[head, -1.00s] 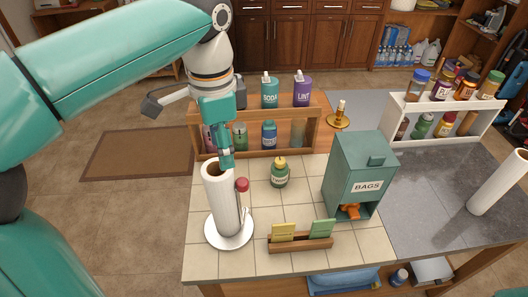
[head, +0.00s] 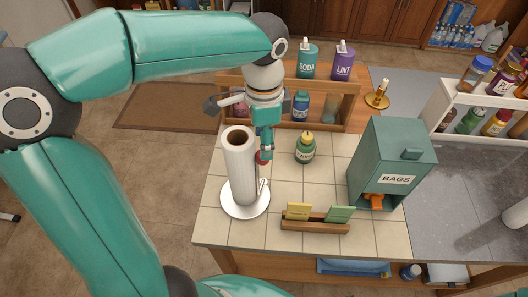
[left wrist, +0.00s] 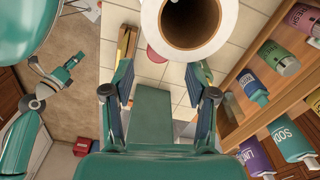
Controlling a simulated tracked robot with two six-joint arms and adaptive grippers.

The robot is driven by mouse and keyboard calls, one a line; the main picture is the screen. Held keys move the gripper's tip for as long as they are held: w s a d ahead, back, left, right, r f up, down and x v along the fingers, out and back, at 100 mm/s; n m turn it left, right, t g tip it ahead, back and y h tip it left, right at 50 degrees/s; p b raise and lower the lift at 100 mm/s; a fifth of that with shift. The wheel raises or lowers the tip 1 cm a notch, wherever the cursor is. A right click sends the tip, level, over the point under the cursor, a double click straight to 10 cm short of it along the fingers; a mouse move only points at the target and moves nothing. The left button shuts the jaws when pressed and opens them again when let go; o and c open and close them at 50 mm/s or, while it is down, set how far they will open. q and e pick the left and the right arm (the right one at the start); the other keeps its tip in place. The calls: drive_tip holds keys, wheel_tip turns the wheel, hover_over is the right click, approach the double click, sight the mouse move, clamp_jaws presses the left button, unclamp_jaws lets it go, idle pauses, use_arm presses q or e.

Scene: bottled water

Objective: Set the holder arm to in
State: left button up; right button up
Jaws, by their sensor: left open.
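The paper towel holder (head: 246,205) stands on the tiled counter with a white roll (head: 240,170) upright on it. Its arm (head: 263,188) rises beside the right side of the roll, with a red knob (head: 263,157) on top, partly hidden by my left gripper. My left gripper (head: 267,150) points down, open, close to the knob; contact cannot be told. In the left wrist view, my open left fingers (left wrist: 160,70) are below the roll's top (left wrist: 194,20), and a bit of red shows at its edge. My right gripper (left wrist: 52,75) appears small over the floor there.
A green bottle (head: 305,148) stands right of the holder, and a card rack (head: 315,226) in front of it. The teal bags dispenser (head: 390,160) is farther right. A wooden shelf (head: 345,110) with bottles stands behind. Bare tiles lie between these things.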

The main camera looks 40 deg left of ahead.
use_arm(q)
drive_tip(key=shift+f, duration=2.7)
